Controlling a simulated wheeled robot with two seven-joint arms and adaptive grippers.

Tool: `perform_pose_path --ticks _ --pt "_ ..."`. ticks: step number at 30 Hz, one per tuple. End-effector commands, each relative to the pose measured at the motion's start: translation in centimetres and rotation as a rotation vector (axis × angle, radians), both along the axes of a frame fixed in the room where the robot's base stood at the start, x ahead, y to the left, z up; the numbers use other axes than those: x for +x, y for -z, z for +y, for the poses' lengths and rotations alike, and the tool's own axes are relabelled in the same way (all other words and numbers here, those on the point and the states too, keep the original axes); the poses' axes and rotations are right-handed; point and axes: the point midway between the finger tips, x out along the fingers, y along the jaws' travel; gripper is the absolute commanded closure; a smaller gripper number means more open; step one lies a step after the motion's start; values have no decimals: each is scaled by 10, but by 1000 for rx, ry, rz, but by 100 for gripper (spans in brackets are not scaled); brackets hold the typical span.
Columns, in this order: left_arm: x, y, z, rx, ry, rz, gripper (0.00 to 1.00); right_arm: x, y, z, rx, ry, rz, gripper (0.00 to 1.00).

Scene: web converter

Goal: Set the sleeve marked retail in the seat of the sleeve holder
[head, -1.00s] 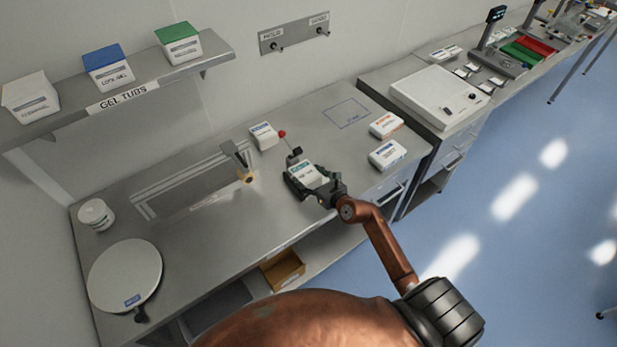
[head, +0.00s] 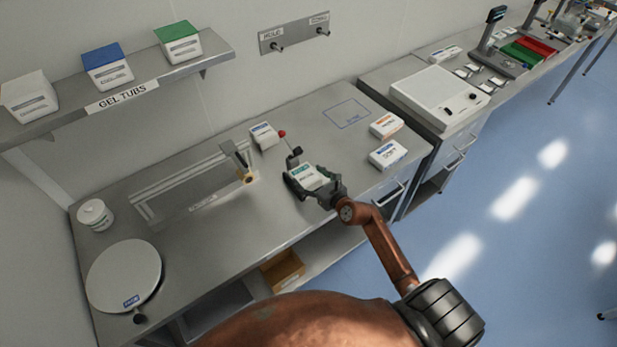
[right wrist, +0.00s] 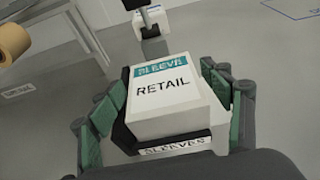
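The retail sleeve (right wrist: 166,88), a white box with a teal band, sits in the sleeve holder (right wrist: 175,146), which has a dark side and a front lip marked SLEEVES. In the head view the sleeve (head: 306,177) shows at the bench's front, right of centre. My right gripper (right wrist: 172,105) has its green-padded fingers spread on either side of the sleeve and holder; it looks open, with narrow gaps. In the head view the right gripper (head: 312,183) hides part of the holder. The sleeve's lower part is hidden. My left gripper is out of view.
Two more boxes (head: 386,125) (head: 388,154) lie at the right. A tape stand (head: 241,165) is to the left. An outlined square (head: 347,113) is bare.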

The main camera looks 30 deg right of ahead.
Motion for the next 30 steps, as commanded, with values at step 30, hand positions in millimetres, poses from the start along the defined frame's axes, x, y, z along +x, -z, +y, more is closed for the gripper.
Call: perform_pose_path --ticks 30 --pt "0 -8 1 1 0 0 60 -88 -29 -5 -3 -4 19 18"
